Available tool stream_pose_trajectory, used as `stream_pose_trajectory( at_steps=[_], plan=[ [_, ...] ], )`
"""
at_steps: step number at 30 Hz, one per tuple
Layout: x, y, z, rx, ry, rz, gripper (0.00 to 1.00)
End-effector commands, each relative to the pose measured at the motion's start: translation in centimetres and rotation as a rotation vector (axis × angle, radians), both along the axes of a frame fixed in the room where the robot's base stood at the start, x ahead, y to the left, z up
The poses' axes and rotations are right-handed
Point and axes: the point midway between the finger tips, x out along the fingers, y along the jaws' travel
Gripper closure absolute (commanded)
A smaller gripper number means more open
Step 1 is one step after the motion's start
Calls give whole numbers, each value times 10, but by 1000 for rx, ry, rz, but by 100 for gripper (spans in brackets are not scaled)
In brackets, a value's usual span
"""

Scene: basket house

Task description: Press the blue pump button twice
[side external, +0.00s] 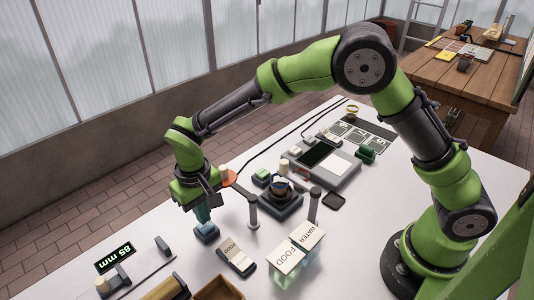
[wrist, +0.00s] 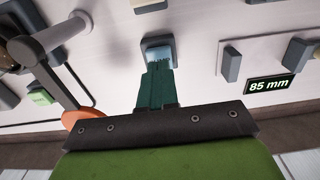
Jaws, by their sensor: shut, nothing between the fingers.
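A small blue block (side external: 207,236), which looks like the pump button, sits on the white table in the side external view. In the wrist view it shows as a pale blue block (wrist: 158,46) straight beyond my fingertips. My gripper (side external: 204,218) points down right above it, with its teal fingers together and empty. In the wrist view the fingers (wrist: 155,75) overlap the block's near part. The tips are at or very close to its top; I cannot tell whether it is pressed down. The fingers hide part of the block.
An orange disc (side external: 229,177) on a grey post stands close behind my gripper. A dark FOOD-labelled block (side external: 236,257) lies to the right, near clear FOOD and WATER containers (side external: 296,250). An "85 mm" display (side external: 115,258) is at front left. Bare table surrounds the blue block's left side.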

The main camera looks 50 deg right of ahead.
Motion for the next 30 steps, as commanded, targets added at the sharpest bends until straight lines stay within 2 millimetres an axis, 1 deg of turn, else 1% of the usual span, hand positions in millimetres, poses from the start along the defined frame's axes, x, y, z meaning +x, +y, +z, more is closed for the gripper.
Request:
stream_pose_trajectory(
  at_steps=[14,30],
  plan=[
    [0,0,0,0,0,0,100],
    [0,0,-16,0,2,0,100]
  ],
)
